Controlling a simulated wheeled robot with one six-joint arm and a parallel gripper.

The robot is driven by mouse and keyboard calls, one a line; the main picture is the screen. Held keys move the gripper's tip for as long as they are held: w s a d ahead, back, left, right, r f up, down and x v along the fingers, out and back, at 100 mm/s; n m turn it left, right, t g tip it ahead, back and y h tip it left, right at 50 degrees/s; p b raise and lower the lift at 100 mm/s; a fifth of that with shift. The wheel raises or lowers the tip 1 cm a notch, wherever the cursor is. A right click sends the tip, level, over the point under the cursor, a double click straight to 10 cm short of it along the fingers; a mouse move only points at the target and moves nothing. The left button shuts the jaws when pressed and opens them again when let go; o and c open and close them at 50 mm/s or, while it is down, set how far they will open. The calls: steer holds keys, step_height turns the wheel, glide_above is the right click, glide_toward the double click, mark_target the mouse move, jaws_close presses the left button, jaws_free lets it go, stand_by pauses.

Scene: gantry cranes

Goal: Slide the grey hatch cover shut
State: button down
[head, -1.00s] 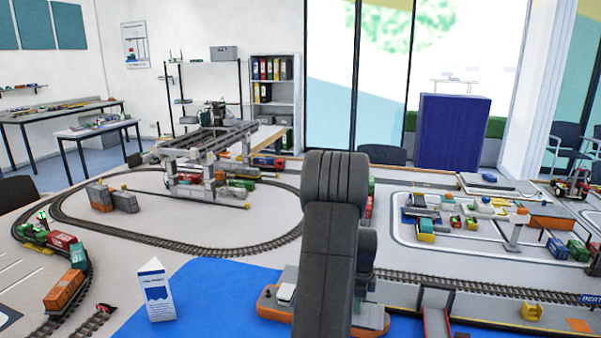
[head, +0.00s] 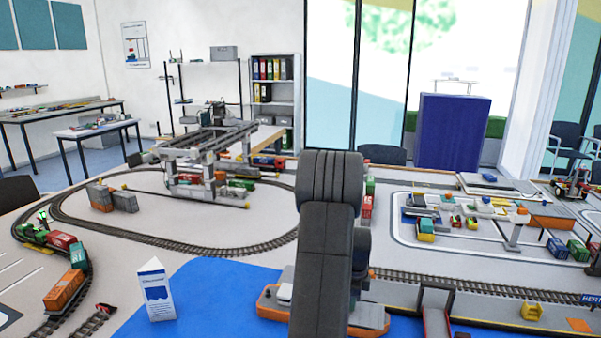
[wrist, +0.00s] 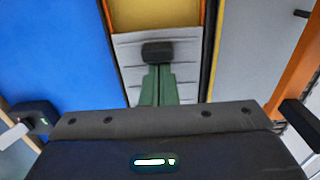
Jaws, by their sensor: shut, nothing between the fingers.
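The grey hatch cover (wrist: 185,72) is a ribbed panel in the upper middle of the wrist view. A yellow-orange area (wrist: 155,13) shows beyond its far edge. My gripper (wrist: 158,70) reaches over the cover with its green fingers shut together and empty. A dark block (wrist: 157,52) is at their tips; I cannot tell whether it is part of the fingers or a handle on the cover, nor whether there is contact. In the head view the ship (head: 268,301) with its orange hull is mostly behind my arm, and the cover and gripper are hidden there.
Blue water (head: 212,285) lies left of the ship, with a white folded card (head: 156,291) standing on it. A gantry crane (head: 205,160) stands inside the track loop behind.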

steer(key=shift+w+a, duration=0.5)
steer(key=shift+a, duration=1.35)
steer(key=shift+w+a, duration=0.55)
steer(key=shift+a, duration=1.35)
steer(key=shift+w+a, duration=0.5)
steer(key=shift+a, duration=1.35)
steer(key=shift+d, duration=0.2)
steer(key=shift+s+d+r, duration=0.15)
steer(key=shift+d+r, duration=0.15)
steer(key=shift+d, duration=0.15)
step_height(320, 180, up, 10)
steer(key=p, duration=0.6)
steer(key=shift+f, duration=0.25)
